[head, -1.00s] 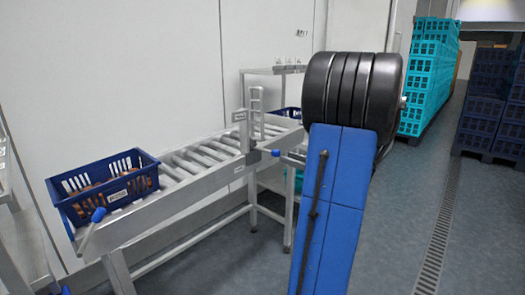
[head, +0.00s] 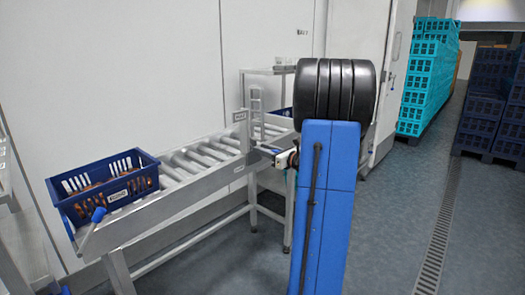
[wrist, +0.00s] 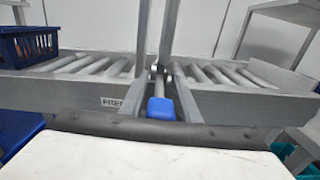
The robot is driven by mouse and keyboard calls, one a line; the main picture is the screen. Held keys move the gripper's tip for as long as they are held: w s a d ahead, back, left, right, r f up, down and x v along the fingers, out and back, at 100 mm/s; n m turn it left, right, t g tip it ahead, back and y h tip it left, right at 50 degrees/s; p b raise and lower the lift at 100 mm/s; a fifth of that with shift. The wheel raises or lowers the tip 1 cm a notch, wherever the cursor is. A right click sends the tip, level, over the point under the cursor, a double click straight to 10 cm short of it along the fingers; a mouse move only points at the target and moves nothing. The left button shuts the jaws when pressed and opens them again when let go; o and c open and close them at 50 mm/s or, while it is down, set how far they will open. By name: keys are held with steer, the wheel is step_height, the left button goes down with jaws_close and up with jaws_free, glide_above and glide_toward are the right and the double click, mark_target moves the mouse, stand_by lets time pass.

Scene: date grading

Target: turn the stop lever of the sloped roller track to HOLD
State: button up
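The sloped roller track (head: 190,186) runs across the left of the head view, with a tall gate frame (head: 256,112) at its middle. A stop lever with a blue knob (wrist: 161,108) points toward me from below this gate in the wrist view. My gripper (head: 283,153) is at the track's near side by the gate. In the wrist view its two grey fingers (wrist: 161,100) stand open on either side of the knob; I cannot tell whether they touch it. My gripper hides the knob in the head view. A label (wrist: 112,102) left of the lever appears to read FREE.
A blue crate (head: 66,212) of brown dates sits at the track's lower left end. Teal crates (head: 420,85) and dark blue crates (head: 490,110) are stacked at the right. The floor at right is clear.

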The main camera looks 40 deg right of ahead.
steer(key=shift+w, duration=0.25)
jaws_close()
